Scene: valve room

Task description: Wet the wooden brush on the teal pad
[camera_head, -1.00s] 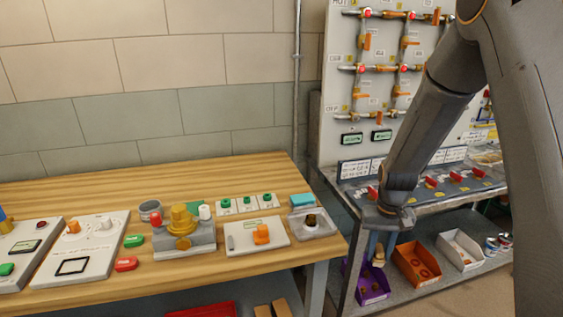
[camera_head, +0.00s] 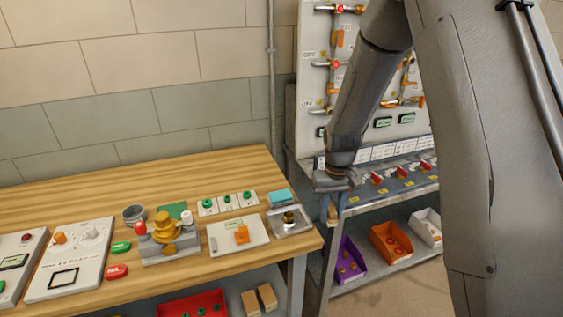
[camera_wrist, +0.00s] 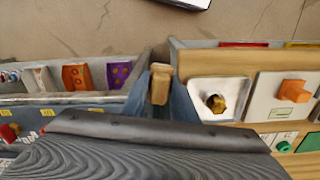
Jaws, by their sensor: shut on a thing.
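The wooden brush (camera_wrist: 160,84) is held between the two fingers of my gripper (camera_wrist: 161,96) in the wrist view. My gripper (camera_head: 334,208) is shut on it and hangs just right of the wooden table's right end in the head view, where only a small bit of the brush shows. The teal pad (camera_head: 279,197) lies on the table near its right end, to the left of my gripper and apart from it. I cannot make out the pad in the wrist view, where my gripper body covers the lower middle.
A clear tray (camera_head: 303,230) with a brass piece stands in front of the pad; it also shows in the wrist view (camera_wrist: 196,92). A panel with an orange knob (camera_head: 242,235) lies left of it. Purple (camera_head: 351,274) and orange (camera_head: 402,255) bins sit on the lower shelf at right.

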